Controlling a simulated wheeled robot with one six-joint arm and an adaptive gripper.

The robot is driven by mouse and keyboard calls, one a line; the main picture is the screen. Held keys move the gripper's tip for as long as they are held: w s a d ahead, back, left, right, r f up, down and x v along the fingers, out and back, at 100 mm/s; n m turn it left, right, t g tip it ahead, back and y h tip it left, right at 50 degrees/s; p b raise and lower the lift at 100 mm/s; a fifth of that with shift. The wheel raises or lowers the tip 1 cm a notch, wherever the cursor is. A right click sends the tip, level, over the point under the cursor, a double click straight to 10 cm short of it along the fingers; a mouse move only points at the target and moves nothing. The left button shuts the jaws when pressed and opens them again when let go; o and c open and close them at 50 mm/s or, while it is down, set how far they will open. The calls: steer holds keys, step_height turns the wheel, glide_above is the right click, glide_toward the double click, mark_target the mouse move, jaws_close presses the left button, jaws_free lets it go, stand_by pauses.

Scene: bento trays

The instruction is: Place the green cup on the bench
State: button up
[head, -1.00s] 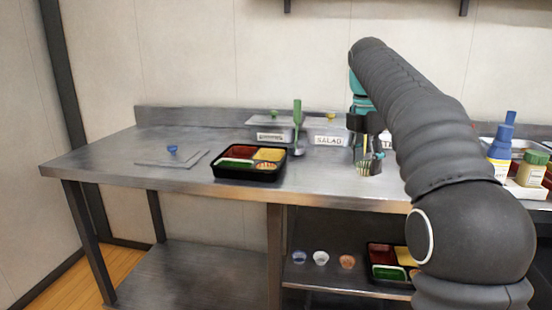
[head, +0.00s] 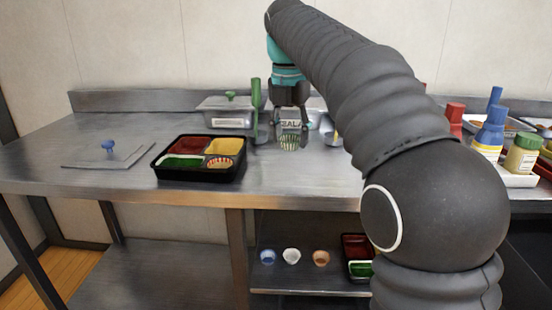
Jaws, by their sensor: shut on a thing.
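The green cup (head: 289,142), small with pale stripes, is between the fingers of my gripper (head: 290,140) in the head view. My gripper points down and is shut on it. The fingers hide the cup's sides. The cup is over the steel bench (head: 300,178), to the right of the bento tray. I cannot tell whether its base touches the bench.
The black bento tray (head: 200,184) holds coloured food and an orange striped cup (head: 220,162). Lidded containers (head: 226,116) stand behind. A flat lid (head: 108,155) lies left. Bottles (head: 490,132) stand right. Small cups (head: 291,256) sit on the shelf below. Bench front near the tray is clear.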

mark_target(279, 171)
steer(key=a+f, duration=0.1)
steer(key=a, duration=0.1)
steer(key=shift+s+a+f, duration=0.1)
steer(key=shift+a+f, duration=0.2)
steer(key=shift+f, duration=0.05)
steer(key=shift+f+b, duration=0.65)
steer(key=shift+f, duration=1.3)
steer(key=shift+f, duration=0.15)
steer(key=o, duration=0.7)
steer(key=shift+o, duration=0.2)
step_height(279, 171, up, 12)
steer(key=s+p, duration=0.1)
steer(key=p, duration=0.1)
steer(key=shift+s+a, duration=0.15)
steer(key=shift+a, duration=0.15)
